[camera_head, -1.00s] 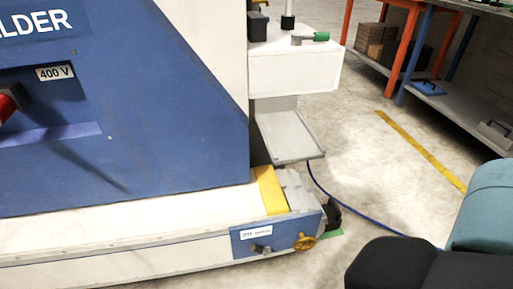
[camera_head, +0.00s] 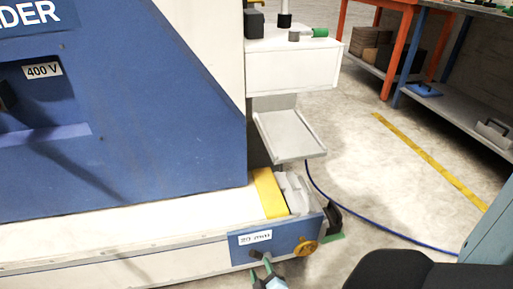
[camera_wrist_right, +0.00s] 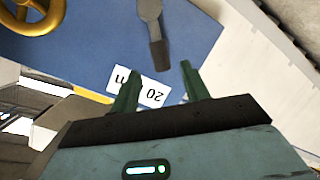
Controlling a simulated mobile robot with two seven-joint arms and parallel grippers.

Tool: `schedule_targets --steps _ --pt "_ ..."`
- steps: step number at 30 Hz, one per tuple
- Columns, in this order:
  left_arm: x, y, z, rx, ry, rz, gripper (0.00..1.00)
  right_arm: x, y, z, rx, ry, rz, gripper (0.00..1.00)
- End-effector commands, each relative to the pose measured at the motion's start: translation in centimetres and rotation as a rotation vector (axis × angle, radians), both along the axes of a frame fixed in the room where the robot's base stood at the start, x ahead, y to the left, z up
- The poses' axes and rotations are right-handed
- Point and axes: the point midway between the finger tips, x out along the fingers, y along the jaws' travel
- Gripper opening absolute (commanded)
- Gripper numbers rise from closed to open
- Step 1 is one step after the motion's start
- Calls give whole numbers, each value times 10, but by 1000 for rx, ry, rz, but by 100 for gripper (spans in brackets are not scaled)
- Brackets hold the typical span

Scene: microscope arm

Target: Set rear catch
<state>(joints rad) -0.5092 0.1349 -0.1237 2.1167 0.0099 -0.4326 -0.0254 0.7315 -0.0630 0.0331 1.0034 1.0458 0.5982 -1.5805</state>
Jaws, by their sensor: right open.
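A grey catch lever (camera_wrist_right: 151,20) sits on the blue end panel (camera_wrist_right: 95,50) of the machine's base. Its dark end points between my fingers in the right wrist view. In the head view the lever (camera_head: 256,253) is small and partly covered by my right gripper (camera_head: 267,264). My right gripper (camera_wrist_right: 160,70) is open, with one green finger on either side of the lever's end; contact is not visible. I cannot tell whether this lever is the rear catch. My left gripper is not in view.
A yellow-brass handwheel (camera_head: 306,246) is beside the lever on the panel. A white "20 mm" label (camera_head: 255,237) is above it. A blue cable (camera_head: 345,217) crosses the floor. A shelf bench (camera_head: 450,110) stands at the back right, with open floor before it.

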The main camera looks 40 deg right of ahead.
Motion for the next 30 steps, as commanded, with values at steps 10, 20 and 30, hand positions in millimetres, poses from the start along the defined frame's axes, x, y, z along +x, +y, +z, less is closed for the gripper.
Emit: schedule_targets --steps 10,20,30 --pt "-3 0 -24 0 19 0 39 36 -22 -16 1 1 1 46" --pt "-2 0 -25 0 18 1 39 41 -25 -15 1 0 1 46" --pt "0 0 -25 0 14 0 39 41 -25 -15 1 0 1 8"
